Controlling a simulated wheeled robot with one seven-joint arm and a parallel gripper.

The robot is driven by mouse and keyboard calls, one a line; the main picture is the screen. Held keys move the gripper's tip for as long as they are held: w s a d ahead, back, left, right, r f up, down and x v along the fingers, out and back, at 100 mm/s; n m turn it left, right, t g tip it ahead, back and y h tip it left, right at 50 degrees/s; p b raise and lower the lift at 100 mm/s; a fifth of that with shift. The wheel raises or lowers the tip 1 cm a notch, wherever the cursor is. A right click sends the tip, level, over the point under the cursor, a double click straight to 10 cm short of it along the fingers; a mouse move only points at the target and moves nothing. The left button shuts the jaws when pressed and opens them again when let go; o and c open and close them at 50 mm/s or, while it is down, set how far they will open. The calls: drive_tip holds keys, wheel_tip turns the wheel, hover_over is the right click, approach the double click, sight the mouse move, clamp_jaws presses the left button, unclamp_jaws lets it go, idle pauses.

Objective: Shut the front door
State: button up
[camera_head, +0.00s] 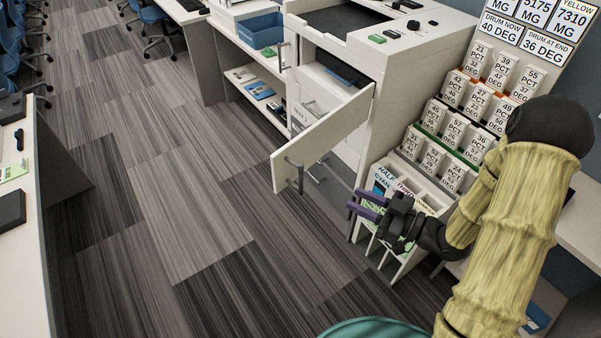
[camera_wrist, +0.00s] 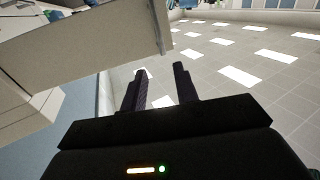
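The front door (camera_head: 325,137) is a pale panel on the white cabinet (camera_head: 362,50). It stands swung open, jutting out over the floor to the left. A metal handle (camera_head: 294,172) shows near its free end. My gripper (camera_head: 353,200) is below and to the right of the door, apart from it. Its two dark fingers are spread with nothing between them. In the wrist view, a pale panel that looks like the door (camera_wrist: 95,50) fills the upper left, beyond and left of my gripper (camera_wrist: 160,70).
A rack of labelled blocks (camera_head: 475,115) stands right of the cabinet, with a slotted bin (camera_head: 425,190) below it, close to my gripper. A blue tray (camera_head: 261,30) sits on the counter behind. The striped floor (camera_head: 200,200) left of the door is clear. A white desk (camera_head: 30,250) borders the left.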

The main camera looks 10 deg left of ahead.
drive_tip(key=p, duration=0.3)
hover_over(301, 189)
drive_tip(key=shift+w+a, duration=0.15)
drive_tip(key=shift+w, duration=0.2)
drive_tip(key=shift+c, duration=0.4)
clamp_jaws()
